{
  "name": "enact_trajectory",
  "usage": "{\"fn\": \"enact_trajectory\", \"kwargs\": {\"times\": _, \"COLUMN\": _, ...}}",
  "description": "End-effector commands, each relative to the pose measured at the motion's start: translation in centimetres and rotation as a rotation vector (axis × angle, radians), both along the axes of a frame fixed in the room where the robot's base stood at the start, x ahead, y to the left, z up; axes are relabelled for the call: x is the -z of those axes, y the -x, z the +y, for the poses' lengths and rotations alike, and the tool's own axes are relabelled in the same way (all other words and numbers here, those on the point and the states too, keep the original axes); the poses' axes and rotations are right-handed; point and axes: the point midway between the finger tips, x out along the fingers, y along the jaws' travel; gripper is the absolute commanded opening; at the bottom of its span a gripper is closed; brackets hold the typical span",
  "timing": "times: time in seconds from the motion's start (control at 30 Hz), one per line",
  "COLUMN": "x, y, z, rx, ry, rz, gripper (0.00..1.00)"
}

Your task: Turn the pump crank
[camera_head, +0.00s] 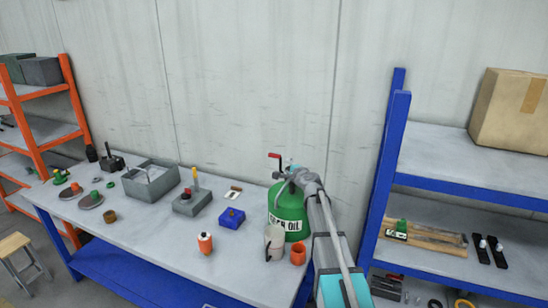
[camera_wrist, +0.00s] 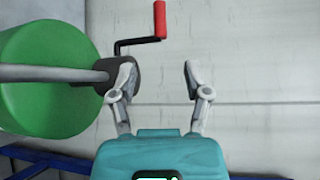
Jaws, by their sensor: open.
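The pump crank has a red handle (camera_wrist: 160,19) on a thin black bent arm (camera_wrist: 137,42). In the head view the red crank handle (camera_head: 275,156) stands above the green oil drum (camera_head: 287,208) at the back right of the table. The drum also fills the left of the wrist view (camera_wrist: 48,100), with a grey tube running to a dark pump head (camera_wrist: 121,80). My gripper (camera_wrist: 160,72) is open and empty. Its left finger overlaps the pump head in the picture; whether they touch I cannot tell. The red handle lies beyond the fingertips, between their lines. The arm partly hides the drum top.
An orange cup (camera_head: 298,251) and a pale jug (camera_head: 274,240) stand in front of the drum. A blue box (camera_head: 231,218), an orange bottle (camera_head: 205,243) and a grey bin (camera_head: 151,187) are farther left. A wall is behind; a blue shelf (camera_head: 392,165) stands right.

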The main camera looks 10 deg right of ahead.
Motion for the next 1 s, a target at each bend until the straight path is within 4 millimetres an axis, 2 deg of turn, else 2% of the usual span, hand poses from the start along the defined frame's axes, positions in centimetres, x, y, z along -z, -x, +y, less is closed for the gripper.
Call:
{"fn": "enact_trajectory", "kwargs": {"times": 0.17, "x": 0.1, "y": -0.5, "z": 0.1, "rx": -0.001, "ry": 0.001, "rz": 0.001, "gripper": 0.62}}
{"fn": "enact_trajectory", "kwargs": {"times": 0.37, "x": 0.4, "y": -2.2, "z": 0.4, "rx": -0.002, "ry": 0.003, "rz": 0.000, "gripper": 0.62}}
{"fn": "enact_trajectory", "kwargs": {"times": 1.0, "x": 1.7, "y": -11.3, "z": 2.4, "rx": -0.003, "ry": 0.003, "rz": 0.000, "gripper": 0.62}}
